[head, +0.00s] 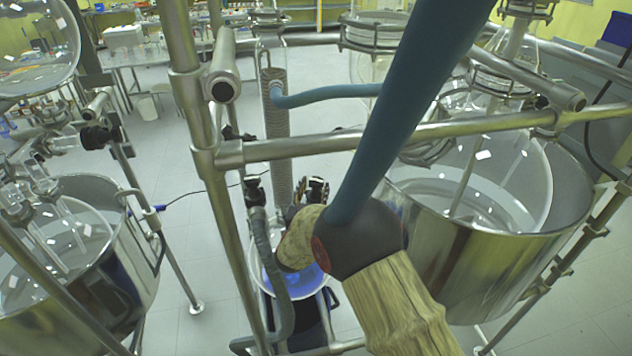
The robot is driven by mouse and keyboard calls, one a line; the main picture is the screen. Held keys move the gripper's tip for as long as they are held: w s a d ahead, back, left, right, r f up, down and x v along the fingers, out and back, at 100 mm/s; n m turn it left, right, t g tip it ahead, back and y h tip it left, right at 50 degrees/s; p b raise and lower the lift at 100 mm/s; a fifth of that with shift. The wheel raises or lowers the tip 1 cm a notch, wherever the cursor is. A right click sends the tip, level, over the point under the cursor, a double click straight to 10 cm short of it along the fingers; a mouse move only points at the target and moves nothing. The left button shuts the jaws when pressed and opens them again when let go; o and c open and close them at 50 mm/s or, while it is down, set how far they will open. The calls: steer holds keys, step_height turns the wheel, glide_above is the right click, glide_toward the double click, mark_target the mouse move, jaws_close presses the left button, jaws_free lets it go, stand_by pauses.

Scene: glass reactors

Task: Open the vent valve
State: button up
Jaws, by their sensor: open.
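My gripper (316,187) is in the middle of the head view, at the end of my beige-sleeved arm. Its dark fingers point up and away beside the coiled glass condenser, to its right. The fingers are small and partly hidden by my own wrist; they appear empty and open. A black valve-like fitting (254,186) sits atop a grey hose, left of the condenser and apart from my gripper. I cannot tell whether this is the vent valve or how its handle is turned.
A metal frame (206,158) surrounds the condenser (277,135), with a rail crossing above my gripper. A large steel vessel (465,265) stands right, another (85,285) left. A thick blue tube (405,100) crosses in front. A blue-lit round vessel (300,281) lies below. Open floor lies behind.

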mark_target(315, 187)
steer(key=shift+w+d, duration=0.15)
steer(key=shift+w, duration=0.6)
steer(key=shift+w+d, duration=0.1)
steer(key=shift+w, duration=0.65)
steer(key=shift+c, duration=0.6)
steer(key=c, duration=0.8)
steer(key=shift+o, duration=0.2)
